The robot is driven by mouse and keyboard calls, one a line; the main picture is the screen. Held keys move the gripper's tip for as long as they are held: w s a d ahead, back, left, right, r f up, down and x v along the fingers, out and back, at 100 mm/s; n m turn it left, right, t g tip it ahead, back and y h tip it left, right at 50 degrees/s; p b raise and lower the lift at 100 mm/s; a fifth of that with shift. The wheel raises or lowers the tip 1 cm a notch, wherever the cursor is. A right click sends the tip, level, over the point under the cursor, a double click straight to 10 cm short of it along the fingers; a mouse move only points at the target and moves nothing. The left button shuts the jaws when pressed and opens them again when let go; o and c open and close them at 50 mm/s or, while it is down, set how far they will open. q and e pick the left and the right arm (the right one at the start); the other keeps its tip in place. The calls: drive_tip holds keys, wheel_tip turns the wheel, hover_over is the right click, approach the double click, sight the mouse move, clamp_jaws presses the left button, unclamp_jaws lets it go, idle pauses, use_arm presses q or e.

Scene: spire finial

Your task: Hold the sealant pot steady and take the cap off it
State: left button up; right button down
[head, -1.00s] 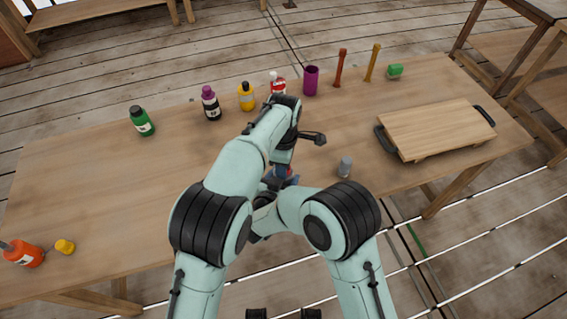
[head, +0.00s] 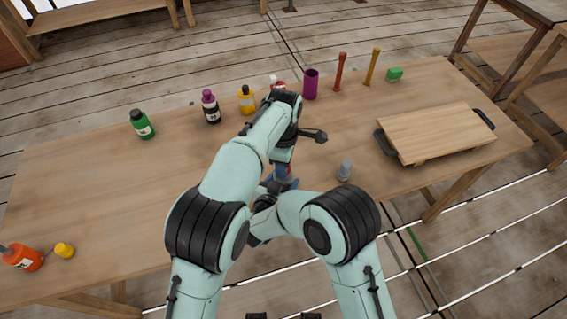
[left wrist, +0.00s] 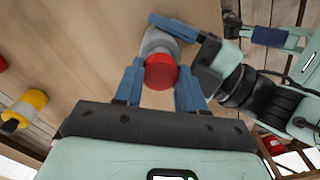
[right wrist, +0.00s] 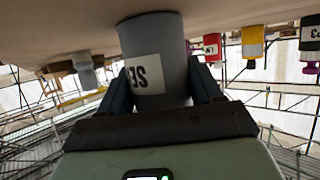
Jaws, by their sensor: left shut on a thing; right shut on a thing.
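The grey sealant pot (right wrist: 157,55) with a white label stands between the fingers of my right gripper (right wrist: 160,98) in the right wrist view. That gripper is shut on its body. In the left wrist view, the red cap (left wrist: 161,72) sits between the fingers of my left gripper (left wrist: 160,84), which is shut on it. The grey pot (left wrist: 157,40) shows just beyond the cap, and I cannot tell whether there is a gap between them. In the head view my arms hide most of the pot and cap.
Green (head: 141,124), purple-capped (head: 210,106) and yellow (head: 246,99) bottles stand behind my arms, with a purple cup (head: 311,84). An orange bottle (head: 22,257) is far left. The left-middle table is clear.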

use_arm(q)
drive_tip(key=shift+r, duration=2.05)
use_arm(e)
drive_tip(key=shift+c, duration=0.5)
unclamp_jaws()
